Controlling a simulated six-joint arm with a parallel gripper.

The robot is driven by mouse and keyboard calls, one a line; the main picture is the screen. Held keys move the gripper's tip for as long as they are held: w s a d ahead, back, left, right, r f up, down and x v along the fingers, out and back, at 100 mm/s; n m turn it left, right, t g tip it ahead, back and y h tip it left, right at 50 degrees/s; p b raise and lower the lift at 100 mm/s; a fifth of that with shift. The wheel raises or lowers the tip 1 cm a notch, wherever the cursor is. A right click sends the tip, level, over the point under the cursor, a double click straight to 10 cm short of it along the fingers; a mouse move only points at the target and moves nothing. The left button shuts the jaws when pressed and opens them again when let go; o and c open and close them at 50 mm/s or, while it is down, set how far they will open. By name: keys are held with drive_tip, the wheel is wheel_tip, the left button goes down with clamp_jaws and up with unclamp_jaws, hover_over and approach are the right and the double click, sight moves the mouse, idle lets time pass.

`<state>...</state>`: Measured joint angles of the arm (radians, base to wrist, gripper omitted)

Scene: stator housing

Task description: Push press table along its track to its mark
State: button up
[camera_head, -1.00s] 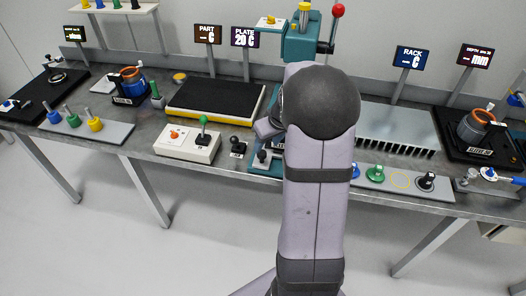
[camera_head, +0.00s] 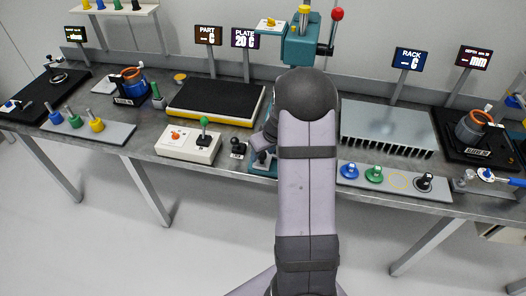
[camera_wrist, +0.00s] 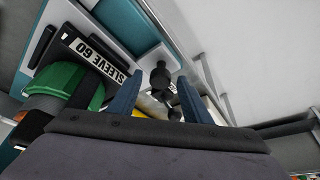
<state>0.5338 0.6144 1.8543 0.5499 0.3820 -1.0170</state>
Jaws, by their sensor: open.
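The teal press (camera_head: 301,48) stands at the back centre of the bench. Its teal base (camera_head: 262,172) shows at the bench front, and my arm hides most of what lies between, so I cannot make out the press table clearly in the head view. In the wrist view my gripper (camera_wrist: 158,82) is open, with its two blue fingers apart. A black knob (camera_wrist: 160,74) shows between the fingertips; I cannot tell whether they touch it. A plate labelled SLEEVE 60 (camera_wrist: 96,58) and a green part (camera_wrist: 68,88) are to the left, beside a teal surface (camera_wrist: 108,22).
A white control box (camera_head: 188,146) with a green-topped lever and a small black joystick (camera_head: 238,147) stand left of the press base. A yellow-edged black plate (camera_head: 215,100) is behind them. A finned rack (camera_head: 388,128) and a knob strip (camera_head: 395,182) are to the right.

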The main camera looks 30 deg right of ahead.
drive_tip(key=shift+f, duration=0.15)
drive_tip(key=shift+c, duration=0.2)
clamp_jaws()
drive_tip(key=w+d, duration=0.6)
drive_tip(key=shift+w+d, duration=0.15)
drive_tip(key=shift+w, duration=0.1)
drive_tip(key=shift+o, duration=0.2)
unclamp_jaws()
